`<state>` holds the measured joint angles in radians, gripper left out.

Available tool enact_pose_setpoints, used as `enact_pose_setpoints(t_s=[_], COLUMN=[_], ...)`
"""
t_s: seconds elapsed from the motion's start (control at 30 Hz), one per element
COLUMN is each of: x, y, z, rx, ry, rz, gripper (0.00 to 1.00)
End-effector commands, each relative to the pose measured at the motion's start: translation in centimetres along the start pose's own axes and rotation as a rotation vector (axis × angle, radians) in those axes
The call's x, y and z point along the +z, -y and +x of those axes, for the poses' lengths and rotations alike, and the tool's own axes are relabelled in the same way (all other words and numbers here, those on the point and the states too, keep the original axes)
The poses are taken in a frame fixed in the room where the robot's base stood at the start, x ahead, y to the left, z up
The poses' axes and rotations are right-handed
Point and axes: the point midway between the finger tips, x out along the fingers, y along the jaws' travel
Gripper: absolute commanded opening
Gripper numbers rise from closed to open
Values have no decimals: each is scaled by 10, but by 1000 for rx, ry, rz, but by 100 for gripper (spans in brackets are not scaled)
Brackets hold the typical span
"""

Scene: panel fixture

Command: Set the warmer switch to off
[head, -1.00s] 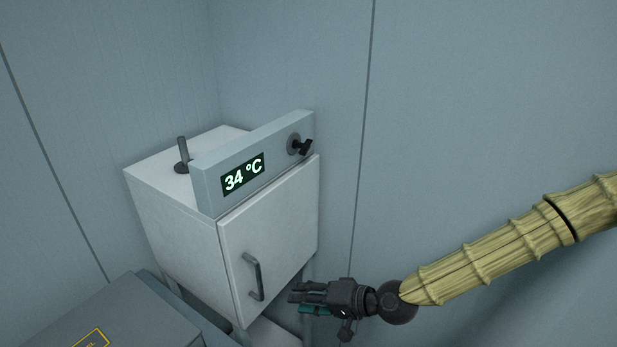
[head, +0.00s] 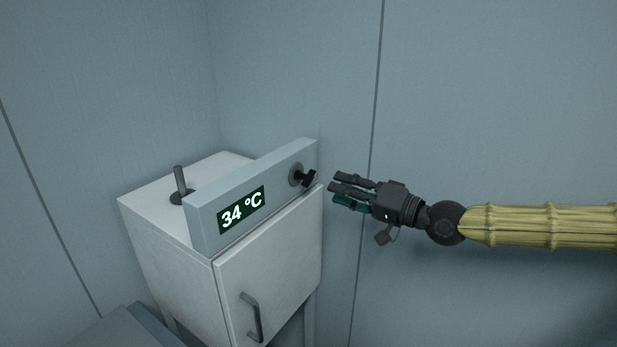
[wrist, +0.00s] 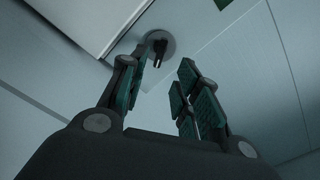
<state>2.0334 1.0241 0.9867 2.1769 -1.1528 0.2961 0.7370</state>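The warmer is a white cabinet (head: 165,270) with a grey control panel (head: 205,231) on top. Its display (head: 242,210) reads 34 °C. A black switch knob (head: 308,178) on a round grey base sits at the panel's right end. In the wrist view the knob (wrist: 160,50) shows ahead, beyond the fingertips. My gripper (head: 338,187) is just right of the knob at about its height, apart from it. Its fingers are spread and empty in the wrist view (wrist: 157,75).
A grey lever (head: 181,182) stands upright on the cabinet top behind the panel. The cabinet door has a bar handle (head: 251,315). A grey box (head: 125,330) is at the lower left. The space right of the cabinet is free up to the wall.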

Motion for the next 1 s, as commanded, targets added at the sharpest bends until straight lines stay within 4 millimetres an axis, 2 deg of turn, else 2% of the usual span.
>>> enact_pose_setpoints(t_s=[0.6, 0.8, 1.0], x=[2, 2, 2], y=[3, 2, 1], z=[73, 89, 96], rx=[-1, 0, -1], ry=[7, 5, 5], rz=[0, 2, 1], gripper=[32, 32, 32])
